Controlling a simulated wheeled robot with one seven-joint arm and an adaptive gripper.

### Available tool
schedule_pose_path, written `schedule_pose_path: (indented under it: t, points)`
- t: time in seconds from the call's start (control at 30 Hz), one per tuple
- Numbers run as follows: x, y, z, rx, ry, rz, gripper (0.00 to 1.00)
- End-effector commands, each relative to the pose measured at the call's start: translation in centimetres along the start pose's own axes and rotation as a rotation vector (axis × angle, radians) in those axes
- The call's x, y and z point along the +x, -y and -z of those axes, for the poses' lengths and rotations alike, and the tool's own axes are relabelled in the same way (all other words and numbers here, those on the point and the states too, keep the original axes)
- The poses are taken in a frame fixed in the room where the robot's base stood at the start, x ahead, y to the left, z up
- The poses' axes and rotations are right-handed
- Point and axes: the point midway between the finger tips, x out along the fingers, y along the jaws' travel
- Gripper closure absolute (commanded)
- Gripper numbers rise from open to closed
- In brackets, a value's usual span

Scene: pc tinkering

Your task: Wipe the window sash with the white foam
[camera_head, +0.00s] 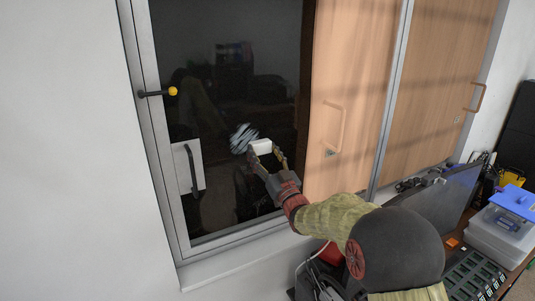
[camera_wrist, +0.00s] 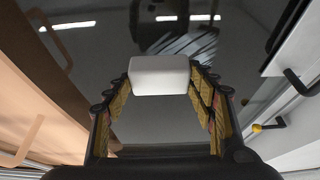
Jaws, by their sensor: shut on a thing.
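The white foam (camera_head: 261,147) is a small white block held between the fingertips of my gripper (camera_head: 266,157). In the wrist view the foam (camera_wrist: 159,75) sits between both fingers of my gripper (camera_wrist: 160,78). The window sash (camera_head: 215,195) has dark, reflective glass in a grey frame. A whitish streaky smudge (camera_head: 243,138) is on the glass just left of the foam; it also shows in the wrist view (camera_wrist: 190,47), beyond the foam. I cannot tell whether the foam touches the glass.
A wooden panel with a handle (camera_head: 333,125) stands right of the glass. A black handle (camera_head: 193,170) and a yellow-tipped lever (camera_head: 172,91) are on the left. At lower right are a monitor (camera_head: 437,205) and a blue-lidded box (camera_head: 504,225).

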Motion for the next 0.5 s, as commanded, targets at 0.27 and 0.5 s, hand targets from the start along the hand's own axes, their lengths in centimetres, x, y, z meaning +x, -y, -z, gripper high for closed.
schedule_pose_path:
  t: [0.27,0.5]
  points:
    - [1.8,1.6,-1.0,0.001,-0.002,0.002,0.81]
    - [1.8,4.0,-1.0,0.002,-0.001,0.001,0.81]
